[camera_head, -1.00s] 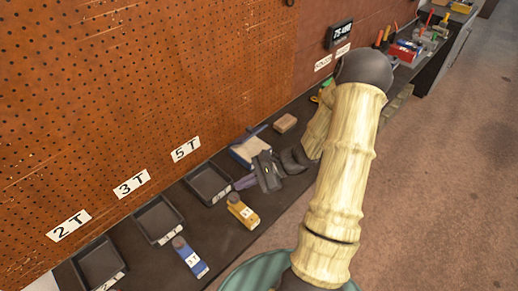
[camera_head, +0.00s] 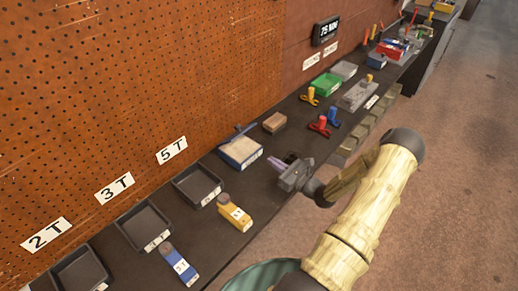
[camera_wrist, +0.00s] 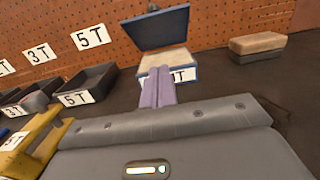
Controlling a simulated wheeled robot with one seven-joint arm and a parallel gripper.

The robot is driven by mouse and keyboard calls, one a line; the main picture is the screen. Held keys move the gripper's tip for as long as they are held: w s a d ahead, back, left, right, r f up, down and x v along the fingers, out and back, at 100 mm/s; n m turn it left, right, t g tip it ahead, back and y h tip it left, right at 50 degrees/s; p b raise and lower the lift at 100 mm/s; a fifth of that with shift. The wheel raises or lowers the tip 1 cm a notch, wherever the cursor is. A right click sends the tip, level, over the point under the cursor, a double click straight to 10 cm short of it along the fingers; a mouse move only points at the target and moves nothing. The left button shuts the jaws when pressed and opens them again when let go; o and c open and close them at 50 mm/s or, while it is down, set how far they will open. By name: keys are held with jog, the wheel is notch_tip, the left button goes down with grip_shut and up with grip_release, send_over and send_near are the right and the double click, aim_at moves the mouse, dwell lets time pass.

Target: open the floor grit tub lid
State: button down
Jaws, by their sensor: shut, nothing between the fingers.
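The grit tub (camera_head: 240,155) is a blue box with pale contents and a white label, standing on the dark bench against the pegboard. Its blue lid (camera_wrist: 155,28) stands raised and tilted back at the far side in the wrist view, leaving the top open; in the head view the lid shows as a thin edge (camera_head: 238,134). My gripper (camera_head: 275,162) is to the right of the tub and apart from it, with its purple fingers shut and empty. In the wrist view the fingers (camera_wrist: 160,86) point toward the tub front and hide part of its label.
A brown block (camera_head: 274,122) lies right of the tub. Black trays (camera_head: 197,184) and a yellow block (camera_head: 235,212) stand left. Red and blue clamps (camera_head: 320,126) and a green bin (camera_head: 325,84) are farther along. The aisle floor (camera_head: 450,180) is clear.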

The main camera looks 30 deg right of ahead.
jog(key=p+x, duration=0.1)
jog(key=x, duration=0.8)
jog(key=shift+w+a+p, duration=0.1)
jog(key=shift+w+p, duration=0.1)
jog(key=shift+p, duration=0.1)
jog(key=shift+w+a+r+p, duration=0.15)
jog(key=shift+w+r+p, duration=0.1)
jog(key=shift+w+r, duration=0.25)
jog(key=shift+w+a+r+p, duration=0.2)
jog(key=shift+w+r+p, duration=0.05)
jog(key=shift+w+r, duration=0.3)
jog(key=shift+w+a+r, duration=0.15)
jog(key=shift+w+r, duration=0.15)
jog(key=shift+r, duration=0.1)
jog(key=shift+r, duration=0.1)
